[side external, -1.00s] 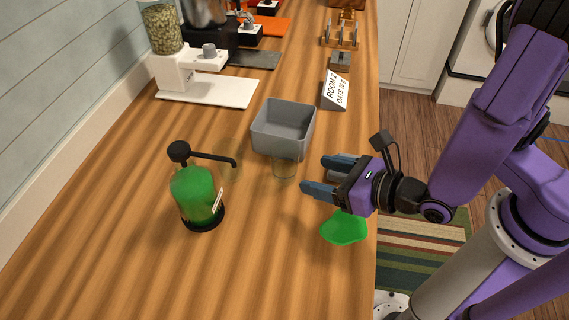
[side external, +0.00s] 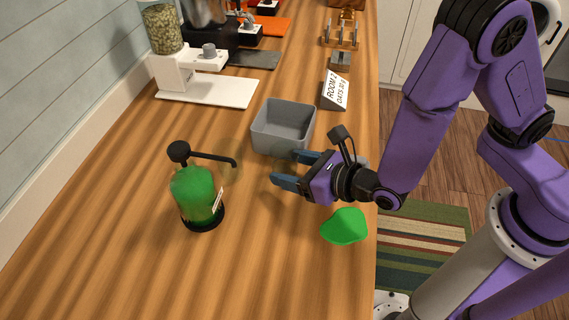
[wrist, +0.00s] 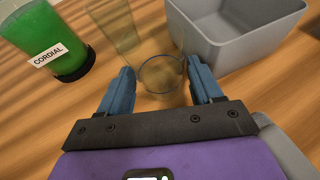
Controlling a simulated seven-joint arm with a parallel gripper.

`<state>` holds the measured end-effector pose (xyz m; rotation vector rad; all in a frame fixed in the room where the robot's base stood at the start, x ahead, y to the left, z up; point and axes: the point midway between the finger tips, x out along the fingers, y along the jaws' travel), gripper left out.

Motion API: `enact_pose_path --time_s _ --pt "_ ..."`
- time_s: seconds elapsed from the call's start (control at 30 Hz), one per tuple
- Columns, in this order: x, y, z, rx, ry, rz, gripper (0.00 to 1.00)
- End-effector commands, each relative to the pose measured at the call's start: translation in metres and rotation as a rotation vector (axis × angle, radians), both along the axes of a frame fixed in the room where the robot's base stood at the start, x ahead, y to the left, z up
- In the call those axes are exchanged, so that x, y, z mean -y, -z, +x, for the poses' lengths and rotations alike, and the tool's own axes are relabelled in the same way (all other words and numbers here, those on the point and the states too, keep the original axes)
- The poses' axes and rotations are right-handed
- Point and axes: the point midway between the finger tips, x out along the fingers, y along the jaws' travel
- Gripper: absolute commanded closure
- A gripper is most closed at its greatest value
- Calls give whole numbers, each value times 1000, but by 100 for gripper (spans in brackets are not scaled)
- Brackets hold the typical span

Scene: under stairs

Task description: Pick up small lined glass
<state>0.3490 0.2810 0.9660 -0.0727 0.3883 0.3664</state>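A small clear glass (wrist: 162,78) stands between the open fingers of my gripper (wrist: 160,70) in the wrist view; I cannot make out lines on it. The fingers are on either side of it, and no firm grip shows. In the side view my gripper (side external: 285,167) reaches in from the right, low over the counter, and mostly hides this glass. A taller clear glass (wrist: 113,28) stands just beyond and to the left in the wrist view. In the side view it is faint (side external: 231,168), by the dispenser's spout.
A green cordial dispenser (side external: 194,194) with a black spout stands left. A grey bin (side external: 283,133) is close behind the gripper. A green flat item (side external: 344,226) lies near the counter's right edge. A sign (side external: 336,91) and a white-based grain dispenser (side external: 208,91) stand farther back. The front counter is clear.

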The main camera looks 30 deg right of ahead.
Motion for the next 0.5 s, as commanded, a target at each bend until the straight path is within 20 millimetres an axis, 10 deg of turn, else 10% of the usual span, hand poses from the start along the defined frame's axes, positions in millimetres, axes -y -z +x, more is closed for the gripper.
enact_pose_path --time_s 0.13,0.5 --pt "0 0 0 0 0 0 80" --pt "0 -3 0 2 0 2 81"
